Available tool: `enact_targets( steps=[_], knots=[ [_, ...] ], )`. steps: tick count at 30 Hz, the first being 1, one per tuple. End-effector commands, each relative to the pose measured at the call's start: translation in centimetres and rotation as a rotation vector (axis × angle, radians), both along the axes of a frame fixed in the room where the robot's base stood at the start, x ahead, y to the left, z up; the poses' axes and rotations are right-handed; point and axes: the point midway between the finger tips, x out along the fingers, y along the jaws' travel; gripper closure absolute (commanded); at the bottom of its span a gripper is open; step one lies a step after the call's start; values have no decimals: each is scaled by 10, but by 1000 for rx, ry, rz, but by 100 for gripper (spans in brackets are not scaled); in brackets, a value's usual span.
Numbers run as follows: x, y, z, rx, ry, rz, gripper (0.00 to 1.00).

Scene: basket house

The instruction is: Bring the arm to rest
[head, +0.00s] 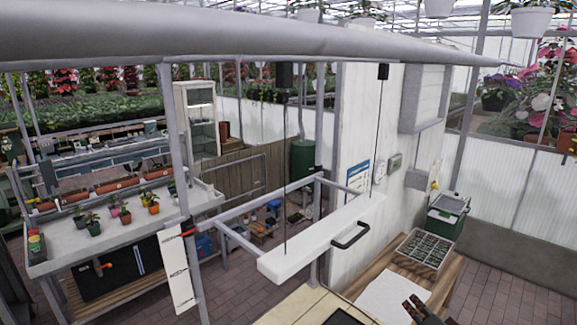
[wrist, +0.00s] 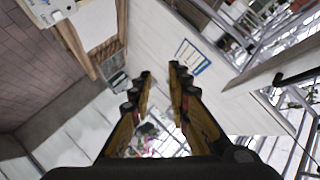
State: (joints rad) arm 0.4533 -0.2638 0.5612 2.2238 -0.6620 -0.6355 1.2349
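My gripper (head: 414,306) shows at the bottom right of the head view, with only its dark fingers in sight above the near end of a wooden table (head: 438,287). In the wrist view my gripper (wrist: 162,72) has its two black and yellow fingers apart, with nothing between them. Past the fingers are a pale wall (wrist: 158,40) and a blue-framed notice (wrist: 192,57). The rest of my arm is out of sight.
A white hanging bar (head: 290,262) with a black handle (head: 350,235) is left of my gripper. A potted-plant bench (head: 120,240) stands left. Brick floor is clear at right.

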Motion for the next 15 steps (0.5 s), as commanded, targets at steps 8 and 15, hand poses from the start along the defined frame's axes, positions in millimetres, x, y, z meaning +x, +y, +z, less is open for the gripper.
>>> enact_targets(
  steps=[8,15],
  knots=[
    [-81,-32,-54,-395,451,7,82],
    [-172,8,-77,-536,774,220,82]
  ],
)
